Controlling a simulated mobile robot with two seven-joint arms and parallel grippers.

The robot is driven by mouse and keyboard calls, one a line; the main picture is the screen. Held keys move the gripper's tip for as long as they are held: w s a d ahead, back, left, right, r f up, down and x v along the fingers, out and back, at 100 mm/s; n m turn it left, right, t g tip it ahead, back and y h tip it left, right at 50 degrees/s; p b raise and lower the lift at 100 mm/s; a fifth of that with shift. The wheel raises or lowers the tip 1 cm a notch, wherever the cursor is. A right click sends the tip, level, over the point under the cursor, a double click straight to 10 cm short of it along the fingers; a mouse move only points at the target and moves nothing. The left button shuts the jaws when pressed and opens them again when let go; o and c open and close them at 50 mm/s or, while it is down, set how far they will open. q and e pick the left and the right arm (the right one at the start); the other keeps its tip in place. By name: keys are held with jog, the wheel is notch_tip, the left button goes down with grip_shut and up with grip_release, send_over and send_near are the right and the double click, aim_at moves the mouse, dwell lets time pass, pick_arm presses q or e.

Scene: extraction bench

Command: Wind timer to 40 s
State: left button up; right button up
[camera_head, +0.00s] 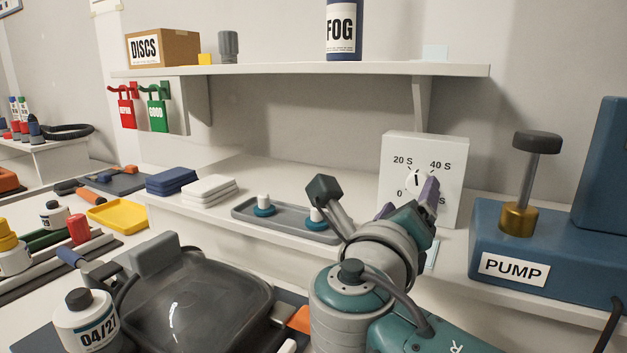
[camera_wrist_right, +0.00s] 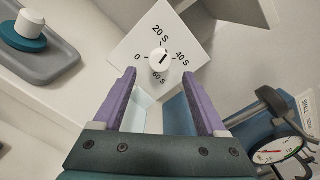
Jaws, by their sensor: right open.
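The knob (camera_wrist_right: 159,60) has a black mark pointing between 20 S and 40 S. My right gripper (camera_head: 408,203) is in front of the timer, its purple fingers covering the dial's lower part in the head view. In the right wrist view the gripper (camera_wrist_right: 159,76) is open and empty, its fingertips apart, short of the knob. My left gripper is not visible.
The blue pump (camera_head: 498,243) stands right of the timer. A grey tray (camera_head: 285,225) with two white-and-teal pieces lies to its left. A shelf (camera_head: 300,70) runs above. A pressure gauge (camera_wrist_right: 277,151) shows at lower right in the right wrist view.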

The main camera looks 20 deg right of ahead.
aim_at(417, 184)
jog(key=x, duration=0.5)
jog(key=shift+w+d+b, duration=0.15)
jog(key=shift+d+b, duration=0.1)
jog(key=shift+b, duration=0.15)
grip_shut()
